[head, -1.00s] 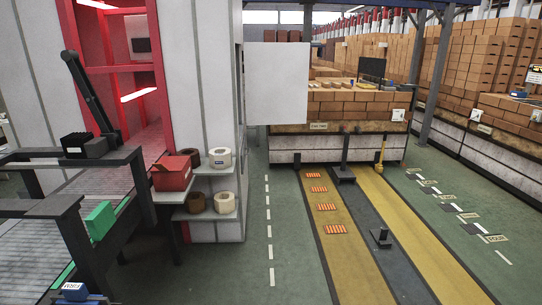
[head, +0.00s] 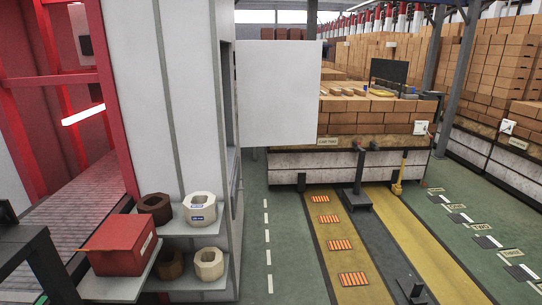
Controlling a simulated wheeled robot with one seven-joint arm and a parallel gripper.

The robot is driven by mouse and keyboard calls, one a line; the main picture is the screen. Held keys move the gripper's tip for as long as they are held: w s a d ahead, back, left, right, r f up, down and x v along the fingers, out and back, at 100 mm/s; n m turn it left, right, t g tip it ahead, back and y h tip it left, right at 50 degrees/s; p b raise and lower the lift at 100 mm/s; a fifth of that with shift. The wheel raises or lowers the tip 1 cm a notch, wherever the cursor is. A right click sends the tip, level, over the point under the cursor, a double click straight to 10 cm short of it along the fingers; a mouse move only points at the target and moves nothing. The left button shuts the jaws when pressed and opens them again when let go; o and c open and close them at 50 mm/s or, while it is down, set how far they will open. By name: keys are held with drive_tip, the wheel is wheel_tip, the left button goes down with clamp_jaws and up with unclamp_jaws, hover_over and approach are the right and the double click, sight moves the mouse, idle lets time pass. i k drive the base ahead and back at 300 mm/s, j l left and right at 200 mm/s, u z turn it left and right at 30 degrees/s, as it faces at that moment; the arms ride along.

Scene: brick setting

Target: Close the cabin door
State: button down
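The cabin (head: 185,100) is a tall grey-white structure left of centre. A flat, blank white panel (head: 278,92) juts out to the right from its far side, at upper height; it looks like the cabin door standing open. The panel's hinge side is hard to make out, and I see no handle on its face. The doorway itself is hidden behind the cabin's side wall. My gripper is not in view.
Green floor (head: 255,265) is free right of the cabin. A floor post (head: 358,180) and a brick-loaded bench (head: 330,165) stand beyond.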

sight(279, 82)
drive_tip(key=i+z, duration=0.1)
drive_tip(key=i, duration=0.85)
drive_tip(key=i+j, duration=0.15)
drive_tip(key=i, duration=0.75)
drive_tip(key=i+l+z, duration=0.2)
drive_tip(key=i, duration=0.4)
drive_tip(key=i+j+z, duration=0.2)
drive_tip(key=i, duration=0.35)
drive_tip(key=i+z, duration=0.15)
drive_tip(key=i, duration=0.45)
drive_tip(key=i+j+z, duration=0.2)
drive_tip(key=i, duration=0.4)
drive_tip(key=i+j+z, duration=0.2)
drive_tip(key=i, duration=0.35)
